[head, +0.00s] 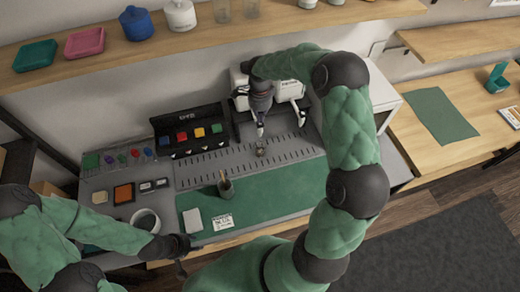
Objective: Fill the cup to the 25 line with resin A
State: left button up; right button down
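A small clear cup (261,149) stands on the slotted grey plate of the workbench, below the white dispenser unit (289,89). I cannot read its lines or tell what is in it. My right gripper (260,130) points down in front of the dispenser, just behind and above the cup; I cannot tell whether it touches anything. The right forearm hides part of the dispenser, and no resin label is readable. My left gripper (182,262) is low at the front edge of the bench, away from the cup. The finger opening of both grippers is too small to judge.
A green mat (270,193) carries a dark container (225,187) with a stick, a pale pad (193,220) and a printed card (222,222). A black bin rack (190,132) stands behind. A round white-rimmed pot (146,220) is near my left arm. A shelf (200,39) overhangs the back.

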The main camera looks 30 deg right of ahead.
jog(key=shift+r+p, duration=1.25)
jog(key=shift+r, duration=1.55)
jog(key=shift+f, duration=0.1)
